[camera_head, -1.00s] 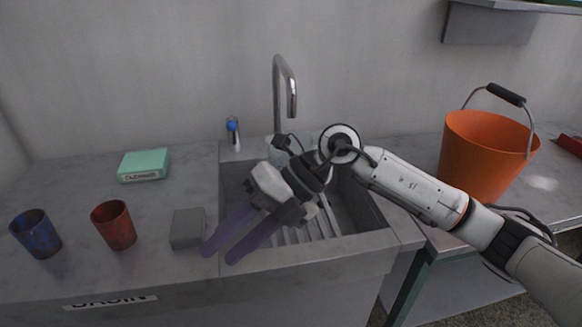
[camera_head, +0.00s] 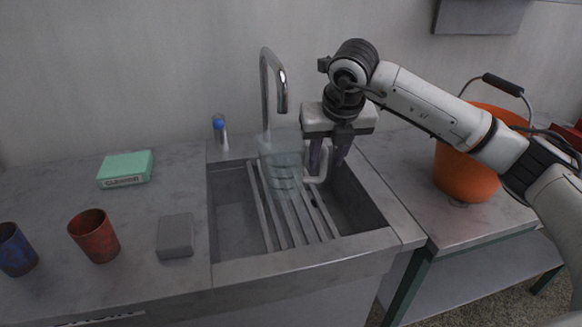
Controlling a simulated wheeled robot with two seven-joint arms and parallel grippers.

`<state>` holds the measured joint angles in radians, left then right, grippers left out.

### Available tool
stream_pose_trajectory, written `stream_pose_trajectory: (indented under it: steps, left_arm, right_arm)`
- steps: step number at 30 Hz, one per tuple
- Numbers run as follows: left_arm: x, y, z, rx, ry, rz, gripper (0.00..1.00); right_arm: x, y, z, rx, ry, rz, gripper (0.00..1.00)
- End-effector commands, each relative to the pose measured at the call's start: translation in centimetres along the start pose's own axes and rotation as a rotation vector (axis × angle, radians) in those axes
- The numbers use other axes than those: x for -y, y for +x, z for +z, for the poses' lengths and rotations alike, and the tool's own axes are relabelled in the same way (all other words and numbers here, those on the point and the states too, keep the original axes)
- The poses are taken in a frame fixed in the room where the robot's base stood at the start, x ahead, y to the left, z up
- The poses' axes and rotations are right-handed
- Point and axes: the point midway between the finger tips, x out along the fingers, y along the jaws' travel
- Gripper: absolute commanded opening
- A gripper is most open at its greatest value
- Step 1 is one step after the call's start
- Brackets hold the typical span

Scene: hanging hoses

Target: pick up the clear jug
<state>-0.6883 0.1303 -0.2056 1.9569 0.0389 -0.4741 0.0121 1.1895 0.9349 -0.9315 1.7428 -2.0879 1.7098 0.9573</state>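The clear jug (camera_head: 281,172) stands upright on the slatted rack in the sink, below the tap spout. Its pale handle (camera_head: 322,170) is on the right side. My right gripper (camera_head: 328,160) points down at the handle, with its two purple fingers apart. The handle shows at and between the fingertips; I cannot tell whether they touch it. My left gripper is not in view.
The metal tap (camera_head: 266,90) rises behind the jug. The sink (camera_head: 232,205) has raised walls. A blue-topped bottle (camera_head: 220,133), green box (camera_head: 125,169), grey block (camera_head: 175,236), red cup (camera_head: 94,236) and blue cup (camera_head: 15,250) are left. An orange bucket (camera_head: 463,175) is right.

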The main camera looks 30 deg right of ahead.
Motion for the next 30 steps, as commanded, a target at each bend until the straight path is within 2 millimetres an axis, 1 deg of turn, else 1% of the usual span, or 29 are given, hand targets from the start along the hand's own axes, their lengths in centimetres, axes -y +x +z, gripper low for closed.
stream_pose_trajectory:
  steps: [1, 3, 7, 10, 16, 22, 30]
  left_arm:
    - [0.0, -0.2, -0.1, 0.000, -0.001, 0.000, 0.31]
    - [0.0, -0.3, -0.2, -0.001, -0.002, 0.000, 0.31]
    - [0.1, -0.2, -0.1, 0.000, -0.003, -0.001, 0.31]
    - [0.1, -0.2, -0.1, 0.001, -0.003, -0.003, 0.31]
    - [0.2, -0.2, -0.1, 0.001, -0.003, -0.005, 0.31]
    - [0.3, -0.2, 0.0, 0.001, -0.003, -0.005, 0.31]
    - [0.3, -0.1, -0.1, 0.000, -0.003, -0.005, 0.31]
  right_arm:
    - [0.2, 0.9, -0.2, -0.006, 0.000, -0.004, 0.34]
    - [0.3, 1.9, -0.4, -0.004, 0.001, -0.003, 0.34]
    - [0.2, 3.5, -0.3, -0.003, 0.001, -0.001, 0.34]
    - [0.1, 4.0, -0.3, -0.001, 0.000, 0.000, 0.34]
    - [0.1, 4.0, -0.3, -0.001, -0.001, 0.000, 0.34]
    - [0.1, 4.0, -0.3, -0.001, -0.001, 0.001, 0.00]
    - [0.1, 3.9, -0.3, -0.001, -0.001, 0.001, 0.00]
